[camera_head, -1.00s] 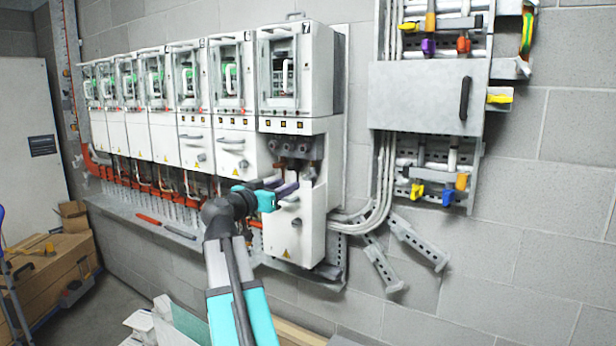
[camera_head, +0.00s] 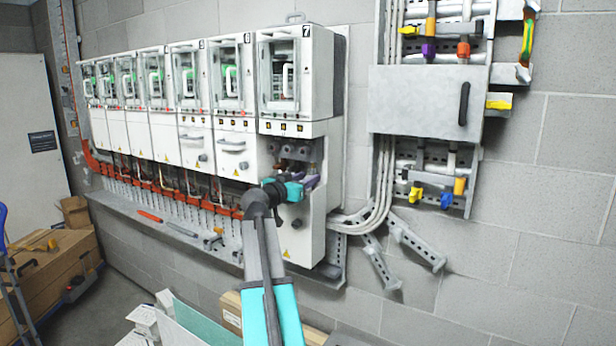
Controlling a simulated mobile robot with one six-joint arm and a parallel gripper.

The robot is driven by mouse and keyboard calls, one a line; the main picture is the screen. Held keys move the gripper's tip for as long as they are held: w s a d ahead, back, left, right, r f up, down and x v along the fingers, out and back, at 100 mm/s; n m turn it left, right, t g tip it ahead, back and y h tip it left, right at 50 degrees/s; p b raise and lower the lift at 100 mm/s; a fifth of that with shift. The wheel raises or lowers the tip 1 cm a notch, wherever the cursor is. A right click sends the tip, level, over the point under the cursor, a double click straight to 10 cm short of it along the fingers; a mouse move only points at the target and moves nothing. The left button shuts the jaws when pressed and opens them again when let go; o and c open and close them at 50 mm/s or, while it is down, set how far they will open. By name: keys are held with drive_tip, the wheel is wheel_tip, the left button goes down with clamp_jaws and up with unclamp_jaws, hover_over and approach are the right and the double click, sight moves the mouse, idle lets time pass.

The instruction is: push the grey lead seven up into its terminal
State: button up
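Drive seven (camera_head: 293,75), marked 7, is the rightmost white unit on the wall. Its terminal compartment (camera_head: 300,150) is open under the upper housing, with several dark round terminals in a row. Short leads (camera_head: 291,168) with brown and dark purplish ends hang below them. I cannot pick out the grey lead for certain among these, as my gripper covers part of the area. My gripper (camera_head: 308,182), with a turquoise body, is at the compartment's lower opening, close under the terminals. Its fingertips are small and partly hidden; I cannot tell whether they hold a lead.
The lower white cover (camera_head: 300,225) with a warning triangle is just below my gripper. Other drives (camera_head: 150,100) stand in a row to the left above a ledge (camera_head: 165,228) with loose tools. Grey conduits (camera_head: 372,210) and a metal panel (camera_head: 425,98) are at the right.

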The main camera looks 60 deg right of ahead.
drive_tip(key=shift+d, duration=0.15)
clamp_jaws()
drive_tip(key=shift+r, duration=0.15)
drive_tip(key=shift+r+b, duration=1)
drive_tip(key=shift+r, duration=0.1)
unclamp_jaws()
